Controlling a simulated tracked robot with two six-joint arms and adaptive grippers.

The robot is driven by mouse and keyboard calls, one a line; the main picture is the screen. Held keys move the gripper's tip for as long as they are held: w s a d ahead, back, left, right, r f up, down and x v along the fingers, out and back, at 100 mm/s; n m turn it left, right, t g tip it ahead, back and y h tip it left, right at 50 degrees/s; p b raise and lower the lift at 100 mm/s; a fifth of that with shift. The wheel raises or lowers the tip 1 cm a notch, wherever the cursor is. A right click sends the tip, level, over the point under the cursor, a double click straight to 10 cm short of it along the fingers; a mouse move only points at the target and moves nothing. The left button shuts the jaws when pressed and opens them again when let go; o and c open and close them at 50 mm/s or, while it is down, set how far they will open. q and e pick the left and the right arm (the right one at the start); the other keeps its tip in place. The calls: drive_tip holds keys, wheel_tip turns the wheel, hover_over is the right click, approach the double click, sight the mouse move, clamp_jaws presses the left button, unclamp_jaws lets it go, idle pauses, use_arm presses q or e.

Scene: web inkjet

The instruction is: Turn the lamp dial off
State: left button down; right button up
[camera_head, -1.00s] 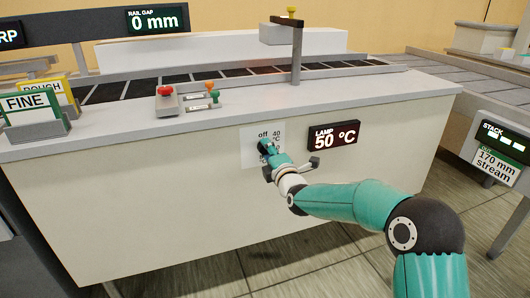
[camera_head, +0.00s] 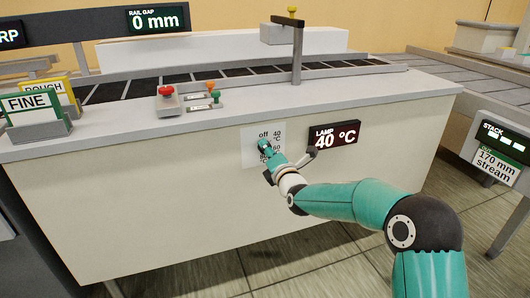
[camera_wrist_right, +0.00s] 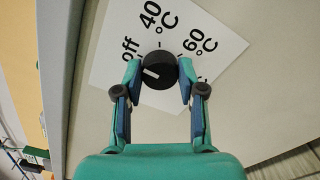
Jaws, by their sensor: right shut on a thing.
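The lamp dial (camera_wrist_right: 160,73) is a round black knob with a white mark, on a white label card (camera_head: 250,150) on the front panel of the bench. The card reads off, 40, 60 and 80 °C around the knob. In the right wrist view the white mark points left, below the word off. My right gripper (camera_head: 267,149) is shut on the dial, one finger on each side; it also shows in the right wrist view (camera_wrist_right: 160,72). The lamp display (camera_head: 334,136) beside the card reads 40 °C. My left gripper is not in view.
A post (camera_head: 297,50) rises behind the dial. The stack display (camera_head: 503,140) is at the right.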

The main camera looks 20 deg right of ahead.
drive_tip(key=shift+a+f, duration=0.25)
drive_tip(key=shift+f, duration=0.05)
drive_tip(key=o, duration=1)
drive_tip(key=shift+o, duration=0.7)
drive_tip(key=shift+d+r, duration=0.15)
drive_tip(key=s, duration=1.2)
drive_tip(key=shift+d, duration=0.15)
